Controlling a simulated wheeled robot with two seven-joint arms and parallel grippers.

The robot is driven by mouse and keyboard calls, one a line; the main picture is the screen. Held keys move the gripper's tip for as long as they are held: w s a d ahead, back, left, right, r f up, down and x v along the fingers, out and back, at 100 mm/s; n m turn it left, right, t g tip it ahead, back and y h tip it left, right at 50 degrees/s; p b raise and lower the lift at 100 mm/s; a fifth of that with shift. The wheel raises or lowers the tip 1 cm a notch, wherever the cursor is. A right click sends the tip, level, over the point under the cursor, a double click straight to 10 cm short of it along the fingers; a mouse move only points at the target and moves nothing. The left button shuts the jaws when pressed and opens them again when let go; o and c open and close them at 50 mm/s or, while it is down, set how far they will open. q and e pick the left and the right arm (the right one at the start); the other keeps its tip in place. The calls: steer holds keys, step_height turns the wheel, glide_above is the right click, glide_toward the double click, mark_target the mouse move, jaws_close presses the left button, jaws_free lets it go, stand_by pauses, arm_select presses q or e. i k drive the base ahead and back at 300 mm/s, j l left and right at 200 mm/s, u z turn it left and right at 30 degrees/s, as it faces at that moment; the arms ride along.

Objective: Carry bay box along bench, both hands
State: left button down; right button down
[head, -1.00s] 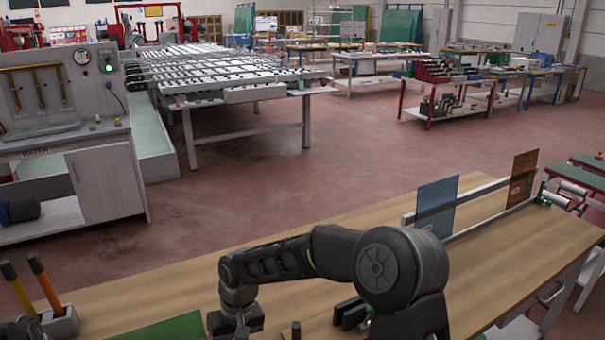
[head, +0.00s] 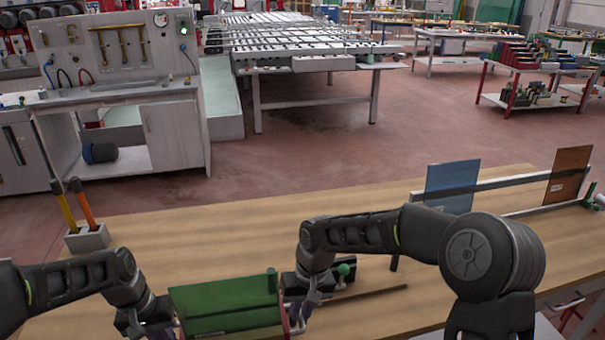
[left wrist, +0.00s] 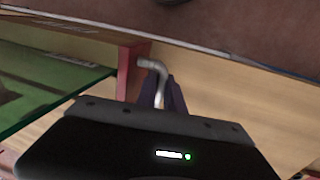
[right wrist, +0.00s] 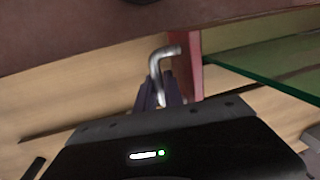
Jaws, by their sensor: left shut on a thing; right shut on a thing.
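The bay box (left wrist: 126,80) has red end walls, each with a bent metal handle. In the head view a green pane (head: 225,302) shows in it at the bottom, between my two grippers; its lower part is cut off by the frame. My left gripper (head: 160,330) is shut on the left handle (left wrist: 154,68), seen in the left wrist view. My right gripper (head: 300,312) is shut on the right handle (right wrist: 157,65), seen in the right wrist view. I cannot tell whether the box touches the bench.
A grey holder (head: 88,239) with orange and yellow-handled tools stands at left. A blue pane (head: 452,186) and a brown pane (head: 567,175) stand in a rack at right. A green-knobbed item (head: 343,270) is close to my right gripper.

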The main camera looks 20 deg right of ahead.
mark_target(557, 248)
steer(key=l, duration=1.25)
steer(key=k+l, duration=0.15)
steer(key=l, duration=2.4)
steer(key=i+l, duration=0.1)
steer(key=l, duration=0.85)
steer(key=i+l, duration=0.15)
steer(key=l, duration=0.35)
